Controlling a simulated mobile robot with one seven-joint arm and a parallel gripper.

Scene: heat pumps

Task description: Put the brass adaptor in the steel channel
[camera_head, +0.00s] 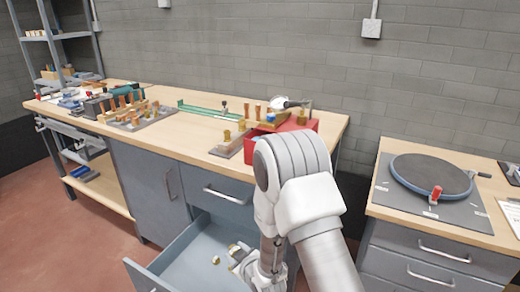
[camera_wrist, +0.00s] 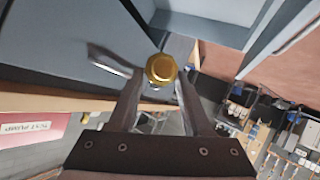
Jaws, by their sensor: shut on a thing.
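The brass adaptor (camera_wrist: 162,68) is round and gold, seen end-on between my fingertips in the wrist view. My gripper (camera_wrist: 160,82) is shut on it. In the head view my gripper (camera_head: 240,256) is low, over the open drawer (camera_head: 190,262), partly hidden by my arm. A small brass piece (camera_head: 216,260) shows beside it there. I cannot pick out the steel channel with certainty; a low narrow holder (camera_head: 226,150) with brass pieces lies at the bench's front edge, left of the red bin.
The red bin (camera_head: 256,143) stands on the workbench (camera_head: 180,135), partly behind my arm. Several wooden-handled tools stand in a block (camera_head: 132,122) to its left. A green rail (camera_head: 200,110) lies at the back. A turntable (camera_head: 430,172) sits on the right-hand cabinet.

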